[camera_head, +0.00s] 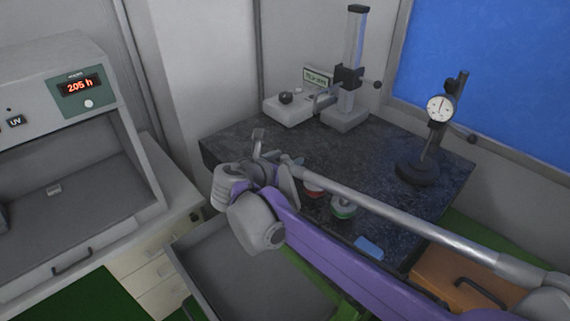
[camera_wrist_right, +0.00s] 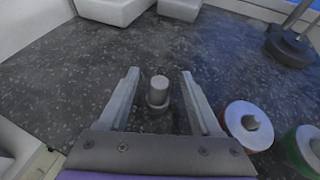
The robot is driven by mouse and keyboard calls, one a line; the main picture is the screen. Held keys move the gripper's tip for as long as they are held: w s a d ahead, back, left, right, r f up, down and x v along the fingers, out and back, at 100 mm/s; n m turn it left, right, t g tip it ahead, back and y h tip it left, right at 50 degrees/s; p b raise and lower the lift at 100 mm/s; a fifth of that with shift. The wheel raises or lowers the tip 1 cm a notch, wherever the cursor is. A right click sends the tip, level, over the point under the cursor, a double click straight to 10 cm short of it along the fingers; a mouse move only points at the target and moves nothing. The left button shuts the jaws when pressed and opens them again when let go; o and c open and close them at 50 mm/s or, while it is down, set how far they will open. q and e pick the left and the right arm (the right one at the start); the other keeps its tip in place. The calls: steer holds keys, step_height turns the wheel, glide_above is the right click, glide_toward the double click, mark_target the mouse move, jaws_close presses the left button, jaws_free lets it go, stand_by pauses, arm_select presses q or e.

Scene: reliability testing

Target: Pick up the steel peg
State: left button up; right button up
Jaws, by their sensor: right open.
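The steel peg (camera_wrist_right: 159,90) is a short grey cylinder with a wider lower part. It stands upright on the dark speckled stone slab (camera_wrist_right: 75,75) in the right wrist view. My right gripper (camera_wrist_right: 159,76) is open, with one finger on each side of the peg and a visible gap on both sides. In the head view my right gripper (camera_head: 268,148) is over the near left part of the slab (camera_head: 378,155), and I cannot make out the peg there. My left gripper is not in view.
A red-rimmed round piece (camera_wrist_right: 248,126) and a green-rimmed one (camera_wrist_right: 302,148) are right of my right gripper. A dial gauge stand (camera_head: 418,172) and a height instrument (camera_head: 347,115) stand farther back. An open drawer (camera_head: 240,285) is below the slab.

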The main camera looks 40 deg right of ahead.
steer(key=shift+x, duration=1.5)
steer(key=shift+a, duration=0.1)
jaws_close()
